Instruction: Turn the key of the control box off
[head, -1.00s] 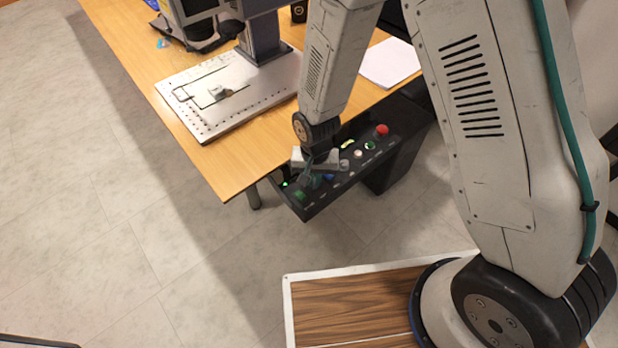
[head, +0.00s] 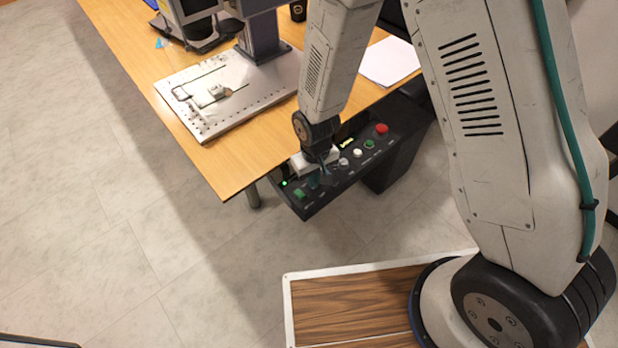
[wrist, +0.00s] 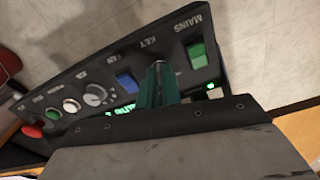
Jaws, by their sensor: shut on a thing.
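The black control box (head: 392,146) hangs under the front edge of the table in the head view. Its panel (wrist: 128,57) fills the upper left of the wrist view, with the words MAINS and KEY readable. My gripper (wrist: 158,72) has its teal fingers closed together at the KEY label, between the green mains switch (wrist: 197,55) and a blue switch (wrist: 127,82). It is shut on the key, which the fingers almost wholly hide. In the head view my gripper (head: 325,178) is at the panel, and the key cannot be made out there.
A red button (head: 381,128), a white button (head: 357,153) and a grey knob (wrist: 95,95) sit further along the panel. The wooden table (head: 225,165) carries a metal plate (head: 200,125) close above the box. The floor in front is clear.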

